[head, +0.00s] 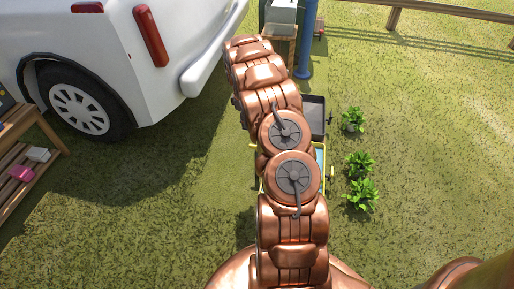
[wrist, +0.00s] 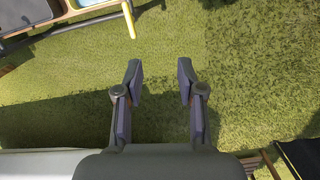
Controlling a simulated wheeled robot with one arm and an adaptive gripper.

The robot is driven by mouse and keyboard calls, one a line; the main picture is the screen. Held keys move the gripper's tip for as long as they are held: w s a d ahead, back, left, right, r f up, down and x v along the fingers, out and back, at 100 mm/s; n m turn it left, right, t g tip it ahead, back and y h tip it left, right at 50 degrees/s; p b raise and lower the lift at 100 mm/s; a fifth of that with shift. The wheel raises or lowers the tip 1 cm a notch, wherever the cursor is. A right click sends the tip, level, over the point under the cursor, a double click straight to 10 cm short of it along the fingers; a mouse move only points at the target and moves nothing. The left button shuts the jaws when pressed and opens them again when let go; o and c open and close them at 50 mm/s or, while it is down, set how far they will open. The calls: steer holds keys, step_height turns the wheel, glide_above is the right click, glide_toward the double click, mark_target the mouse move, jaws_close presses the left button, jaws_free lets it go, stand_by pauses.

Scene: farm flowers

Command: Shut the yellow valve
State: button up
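I see no yellow valve that I can make out in either view. My gripper (wrist: 161,75) shows in the wrist view with its two fingers apart and only grass between and below them. It is open and empty. In the head view my copper arm stretches away from me and hides much of the middle, and my gripper cannot be made out there. A blue post (head: 306,45) stands beyond the arm, beside a grey box (head: 281,12) on a wooden stand. Part of what is there is hidden by the arm.
A white vehicle (head: 165,75) stands at the left. A wooden rack (head: 35,155) is at the left edge. Partly hidden behind my arm is a cart with a dark tray (head: 314,112); it also shows top left in the wrist view (wrist: 28,14). Several green plants (head: 358,163) grow right of it. Grass at right is free.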

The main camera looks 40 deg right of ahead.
steer(key=shift+n+t+y, duration=0.3)
steer(key=shift+n+t, duration=0.2)
steer(key=shift+n, duration=0.3)
steer(key=d+f, duration=0.2)
steer(key=f, duration=0.2)
steer(key=d+f+b, duration=0.1)
steer(key=d+f, duration=0.1)
steer(key=f, duration=0.2)
steer(key=w+d+f+b, duration=0.1)
steer(key=d+f, duration=0.2)
steer(key=f, duration=0.2)
steer(key=shift+w, duration=0.1)
steer(key=shift+w+f+b, duration=0.1)
steer(key=shift+f+b, duration=0.8)
steer(key=shift+f, duration=3)
steer(key=shift+c, duration=0.3)
jaws_close()
